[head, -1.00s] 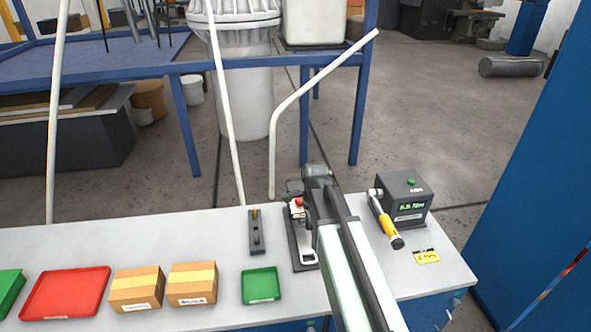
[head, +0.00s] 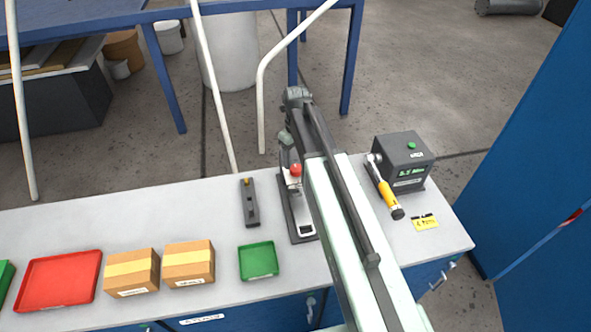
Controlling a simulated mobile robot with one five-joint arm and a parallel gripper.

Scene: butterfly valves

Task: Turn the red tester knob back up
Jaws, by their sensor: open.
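The red knob (head: 296,169) sits at the back of a dark, narrow tester stand (head: 291,212) on the bench, beside my arm. My gripper (head: 287,158) hangs down from the end of my arm, just behind and left of the knob. Its jaws are open. It looks very close to the knob, but I cannot tell whether they touch. My arm covers the right side of the stand, and the fingertips are small and partly hidden.
On the white bench (head: 215,215), a torque wrench (head: 386,190) leans at a dark display box (head: 404,160) on the right. A small dark fixture (head: 249,203), green tray (head: 259,261), two cartons (head: 188,263) and red tray (head: 60,281) lie left. A yellow tag (head: 425,222) lies right.

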